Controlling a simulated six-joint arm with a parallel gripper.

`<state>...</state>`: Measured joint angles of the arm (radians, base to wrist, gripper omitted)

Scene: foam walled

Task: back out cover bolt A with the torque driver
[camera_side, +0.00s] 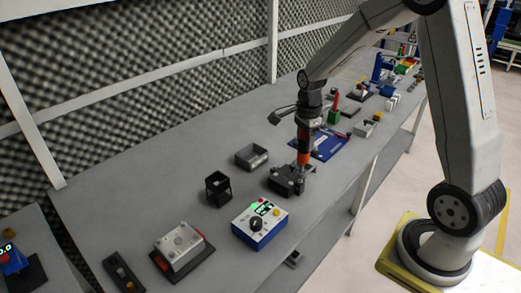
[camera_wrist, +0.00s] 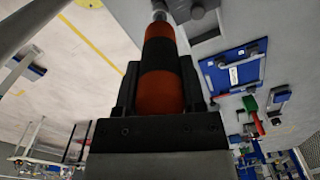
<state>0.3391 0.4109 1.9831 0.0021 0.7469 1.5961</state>
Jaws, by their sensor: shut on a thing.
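My gripper (camera_side: 304,135) is shut on the torque driver (camera_side: 303,155), an orange and black cylinder that points down. In the wrist view the driver (camera_wrist: 160,75) fills the middle, between the jaws. Its metal tip (camera_wrist: 159,15) reaches toward the top edge. In the side view the driver's lower end is at the right part of a dark block (camera_side: 284,183); whether it touches cannot be told. A light grey cover plate (camera_side: 180,243) with round fittings sits on a dark and red base at the front left. No letter marks bolt A legibly.
A blue box (camera_side: 259,232) with a knob and green display stands in front of the dark block. A black open holder (camera_side: 217,190) and grey tray (camera_side: 252,157) stand left of it. A blue mat (camera_side: 331,147) lies behind. Bare bench lies toward the back wall.

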